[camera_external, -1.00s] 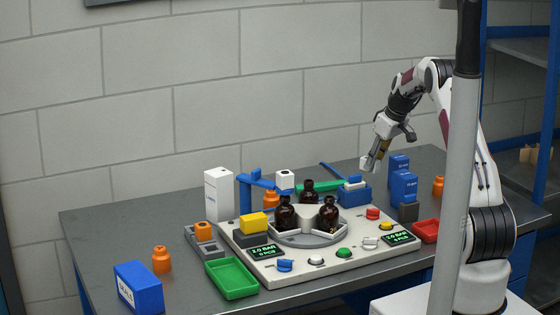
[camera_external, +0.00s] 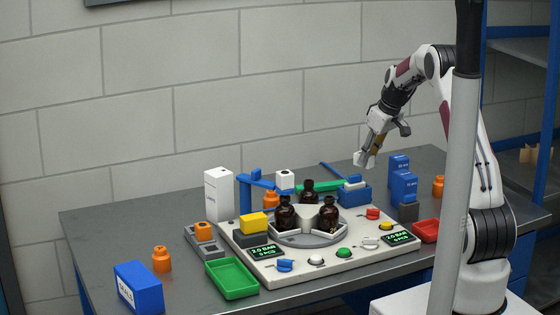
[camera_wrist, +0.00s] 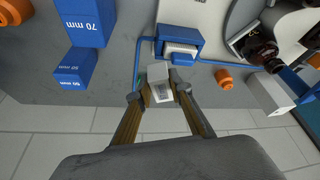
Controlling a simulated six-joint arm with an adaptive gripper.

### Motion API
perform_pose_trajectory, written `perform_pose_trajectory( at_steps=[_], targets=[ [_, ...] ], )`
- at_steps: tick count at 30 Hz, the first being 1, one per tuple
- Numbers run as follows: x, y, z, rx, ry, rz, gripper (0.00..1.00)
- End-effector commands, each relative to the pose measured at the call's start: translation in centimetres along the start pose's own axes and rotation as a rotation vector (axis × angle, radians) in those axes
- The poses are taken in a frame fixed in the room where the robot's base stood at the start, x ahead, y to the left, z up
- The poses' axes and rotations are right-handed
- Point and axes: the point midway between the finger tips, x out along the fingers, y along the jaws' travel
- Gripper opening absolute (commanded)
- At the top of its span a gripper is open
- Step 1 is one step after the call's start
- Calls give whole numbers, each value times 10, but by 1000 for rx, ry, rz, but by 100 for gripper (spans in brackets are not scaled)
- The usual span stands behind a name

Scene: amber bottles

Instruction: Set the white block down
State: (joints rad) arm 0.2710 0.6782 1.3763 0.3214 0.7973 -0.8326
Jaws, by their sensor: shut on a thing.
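My gripper (camera_external: 368,158) is shut on the white block (camera_external: 362,158) and holds it in the air above the back right of the table. In the wrist view the white block (camera_wrist: 159,83) sits between the two fingertips of my gripper (camera_wrist: 158,90), and its lower face carries a grey printed patch. The block appears clear of the table. In the wrist view a blue holder (camera_wrist: 180,38) with a pale ribbed insert lies just beyond the block. In the external view this blue holder (camera_external: 354,196) stands below and left of my gripper.
A machine panel (camera_external: 300,268) with amber bottles (camera_external: 329,214) fills the middle. A red tray (camera_external: 425,232) and green tray (camera_external: 232,279) flank it.

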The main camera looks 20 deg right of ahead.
Motion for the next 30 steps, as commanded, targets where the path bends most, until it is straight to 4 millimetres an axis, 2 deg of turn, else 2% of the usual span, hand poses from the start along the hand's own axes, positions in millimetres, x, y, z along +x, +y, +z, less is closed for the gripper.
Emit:
perform_pose_trajectory(
  at_steps=[14,30],
  targets=[
    [-48,-72,17,24,-1,12,0],
    [-91,-148,60,51,3,23,0]
  ],
)
